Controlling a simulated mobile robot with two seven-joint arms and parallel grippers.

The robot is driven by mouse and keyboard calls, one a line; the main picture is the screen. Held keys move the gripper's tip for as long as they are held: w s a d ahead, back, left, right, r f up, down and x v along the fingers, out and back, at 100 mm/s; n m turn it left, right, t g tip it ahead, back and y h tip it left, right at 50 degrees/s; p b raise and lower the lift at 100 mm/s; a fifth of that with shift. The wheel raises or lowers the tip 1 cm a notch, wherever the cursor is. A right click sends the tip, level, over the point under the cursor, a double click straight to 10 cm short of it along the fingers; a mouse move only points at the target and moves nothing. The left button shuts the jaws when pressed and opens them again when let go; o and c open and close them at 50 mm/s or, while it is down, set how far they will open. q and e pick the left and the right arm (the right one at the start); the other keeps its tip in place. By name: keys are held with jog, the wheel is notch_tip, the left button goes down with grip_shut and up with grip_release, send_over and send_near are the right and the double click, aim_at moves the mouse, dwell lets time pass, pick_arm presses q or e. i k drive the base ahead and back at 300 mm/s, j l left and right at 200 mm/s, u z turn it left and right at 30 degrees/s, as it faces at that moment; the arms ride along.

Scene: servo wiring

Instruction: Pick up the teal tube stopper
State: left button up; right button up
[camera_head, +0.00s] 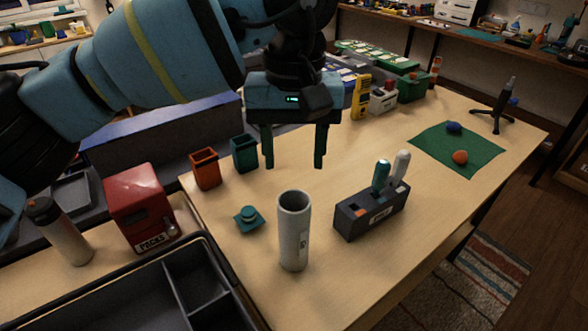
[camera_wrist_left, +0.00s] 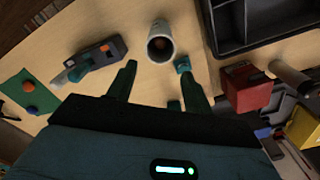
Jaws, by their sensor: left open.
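The teal tube stopper (camera_head: 248,219), a flat square base with a round knob on top, sits on the wooden table to the left of a grey upright tube (camera_head: 293,232). The stopper also shows in the left wrist view (camera_wrist_left: 182,65), close to the tip of one finger. My left gripper (camera_head: 294,165) is open and empty, pointing down above the table, behind and to the right of the stopper in the head view. In the left wrist view the tube (camera_wrist_left: 160,42) is open at the top with something reddish inside. My right gripper is not in view.
A dark block (camera_head: 370,212) holding a teal and a white handled tool stands right of the tube. An orange bin (camera_head: 205,169) and a teal bin (camera_head: 244,154) stand behind the stopper. A red box (camera_head: 139,205) and a grey divided tray (camera_head: 165,262) lie left.

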aim_at(249, 218)
jog(key=k, duration=1)
